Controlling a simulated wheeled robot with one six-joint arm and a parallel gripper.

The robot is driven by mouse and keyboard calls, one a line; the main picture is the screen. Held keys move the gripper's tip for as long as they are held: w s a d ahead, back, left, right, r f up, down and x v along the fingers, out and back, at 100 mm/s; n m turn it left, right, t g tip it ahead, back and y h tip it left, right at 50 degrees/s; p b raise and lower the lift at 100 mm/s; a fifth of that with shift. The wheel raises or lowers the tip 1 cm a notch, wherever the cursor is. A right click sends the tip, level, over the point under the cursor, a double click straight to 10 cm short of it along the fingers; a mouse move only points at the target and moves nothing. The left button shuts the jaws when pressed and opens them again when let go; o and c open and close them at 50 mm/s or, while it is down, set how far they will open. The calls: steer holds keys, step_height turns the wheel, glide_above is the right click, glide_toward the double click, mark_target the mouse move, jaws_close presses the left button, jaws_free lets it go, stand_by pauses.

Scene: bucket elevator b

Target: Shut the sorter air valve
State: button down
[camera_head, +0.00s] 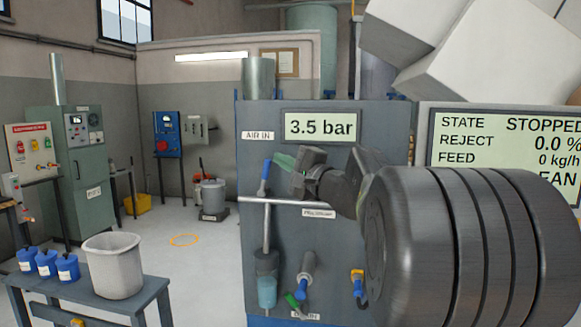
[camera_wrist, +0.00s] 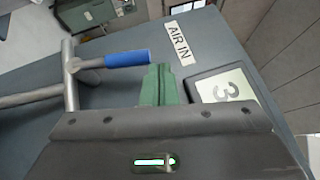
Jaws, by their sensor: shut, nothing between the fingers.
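The sorter air valve is a lever with a blue grip (camera_head: 266,170) on a grey pipe below the AIR IN label (camera_head: 257,135). In the head view the lever points up, crosswise to the horizontal pipe and in line with the pipe running down. In the wrist view the blue grip (camera_wrist: 127,58) lies left of my fingertips. My gripper (camera_head: 283,161), with green fingers, is shut and empty, just right of the grip in the head view. In the wrist view the fingertips (camera_wrist: 160,72) are close to the grip's end; I cannot tell if they touch.
A gauge display (camera_head: 320,126) reading 3.5 bar sits right of the label, close behind my gripper. A filter bowl (camera_head: 267,290) hangs below the pipe. Another blue-handled valve (camera_head: 304,284) is lower down. A table with a bucket (camera_head: 113,265) stands left; floor between is clear.

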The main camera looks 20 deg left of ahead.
steer(key=s+a+r+b, duration=0.1)
steer(key=a+r+b, duration=0.1)
steer(key=a, duration=0.4)
steer(key=shift+s+a+n+h, duration=0.3)
steer(key=shift+n+h, duration=0.1)
stand_by(1.2)
